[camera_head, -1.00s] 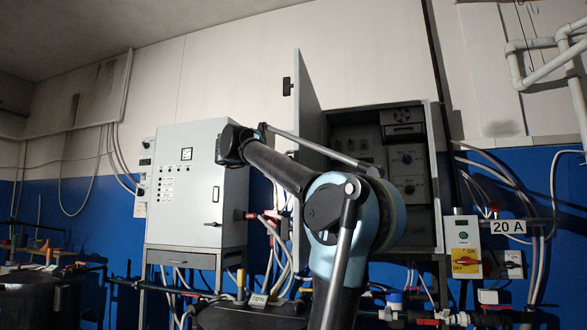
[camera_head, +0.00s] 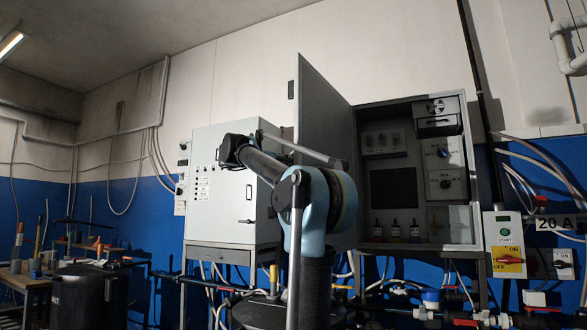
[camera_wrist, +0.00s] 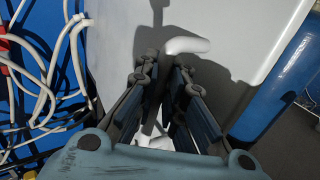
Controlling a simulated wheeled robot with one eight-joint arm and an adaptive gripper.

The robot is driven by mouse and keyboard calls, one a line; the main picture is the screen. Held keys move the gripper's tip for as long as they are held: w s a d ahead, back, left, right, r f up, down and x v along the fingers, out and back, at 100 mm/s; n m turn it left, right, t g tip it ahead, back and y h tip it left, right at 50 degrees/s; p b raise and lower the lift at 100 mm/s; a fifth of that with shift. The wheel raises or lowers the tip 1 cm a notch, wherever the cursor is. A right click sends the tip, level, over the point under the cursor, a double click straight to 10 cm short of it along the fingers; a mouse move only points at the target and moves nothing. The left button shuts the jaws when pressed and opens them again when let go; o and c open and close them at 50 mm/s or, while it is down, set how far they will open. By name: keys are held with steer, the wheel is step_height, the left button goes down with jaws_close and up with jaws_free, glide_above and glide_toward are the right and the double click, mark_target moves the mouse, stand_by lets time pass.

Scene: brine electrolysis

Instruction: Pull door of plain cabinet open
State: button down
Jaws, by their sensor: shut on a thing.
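The plain cabinet (camera_head: 466,190) stands open at the right in the head view. Its grey door (camera_head: 322,110) is swung out to the left, with its inner face showing. My arm crosses in front of the lower part of the door and hides it. The gripper's fingers cannot be made out in the head view. In the wrist view my gripper (camera_wrist: 165,65) is at the pale door panel (camera_wrist: 115,40), with its fingers close together at a pale rounded handle (camera_wrist: 187,45). It is shut on the handle; the exact contact is partly hidden by the fingers.
A second grey cabinet (camera_head: 205,215) with buttons stands left of the open door, its own door closed. A switch box (camera_head: 505,243) is at the right. Hoses (camera_wrist: 40,65) hang beside the panel in the wrist view. Pipes and a dark drum (camera_head: 85,297) stand low down.

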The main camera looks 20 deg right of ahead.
steer(key=c, duration=1.7)
jaws_free()
steer(key=shift+s, duration=0.1)
steer(key=shift+o, duration=0.2)
steer(key=shift+a, duration=0.1)
steer(key=s+a, duration=0.2)
steer(key=a, duration=0.9)
steer(key=shift+a, duration=0.35)
steer(key=shift+w, duration=0.1)
